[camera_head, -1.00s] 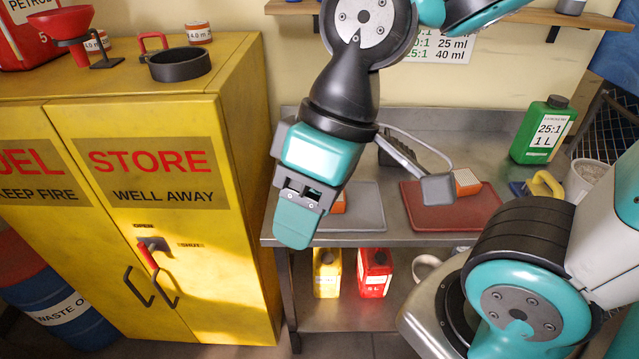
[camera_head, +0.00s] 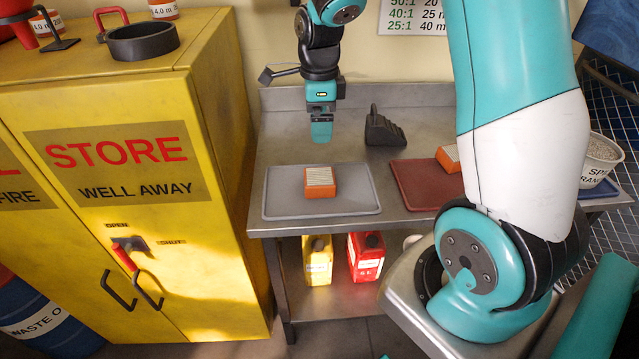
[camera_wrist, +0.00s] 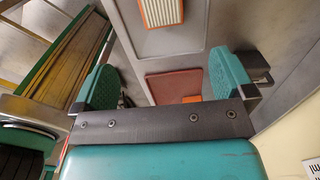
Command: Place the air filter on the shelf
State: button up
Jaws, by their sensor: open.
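An orange air filter with a pale pleated top (camera_head: 320,182) lies on the grey tray (camera_head: 285,203) on the metal bench. A second, similar orange filter (camera_head: 449,157) lies on the red tray (camera_head: 408,182), partly hidden behind my arm. In the wrist view the filter on the grey tray (camera_wrist: 160,12) is cut by the top edge. My gripper (camera_head: 321,132) points down above the bench, behind the grey tray's filter and apart from it. Its two fingers (camera_wrist: 165,85) are spread with nothing between them. The bench's lower shelf (camera_head: 330,305) shows; no wall shelf is in view.
A dark wedge-shaped block (camera_head: 384,132) stands on the bench right of my gripper. A yellow jug (camera_head: 317,262) and a red jug (camera_head: 366,258) stand on the lower shelf. The yellow cabinet (camera_head: 130,200) borders the bench at left. A white tub (camera_head: 600,160) is at right.

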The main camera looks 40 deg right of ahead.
jog(key=p, duration=0.2)
send_over(319, 176)
jog(key=f, duration=1.1)
jog(key=shift+s+a, duration=0.1)
jog(key=shift+s, duration=0.15)
jog(key=shift+w+f+p, duration=0.15)
jog(key=shift+f+p, duration=0.8)
jog(key=shift+f, duration=1.85)
jog(key=c, duration=0.9)
jog(key=shift+r, duration=0.1)
